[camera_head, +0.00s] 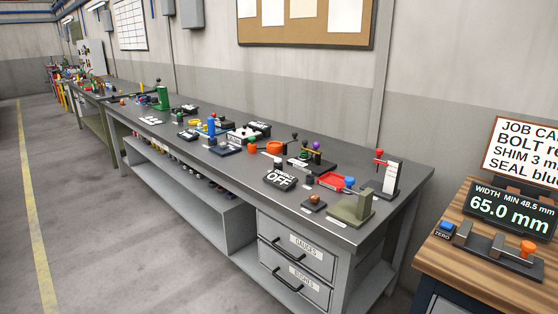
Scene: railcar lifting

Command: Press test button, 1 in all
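A long grey workbench (375,178) runs from the near right to the far left with many small devices on it. A dark display (281,179) on its near part reads "CONTACT OFF". A small dark box with a brown-orange top (314,202) sits to the right of the display. A red tray (335,181) and a blue knob (349,182) are close by. No label reading "test" is legible, so I cannot tell which part is the test button. Neither of my grippers is in view.
A wooden-topped cabinet (430,254) at the right holds a "65.0 mm" readout (507,210), a blue "ZERO" button (447,226) and an orange knob (527,247). An olive stand (352,211) and a red-topped lever (380,155) rise nearby. The floor at left is clear.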

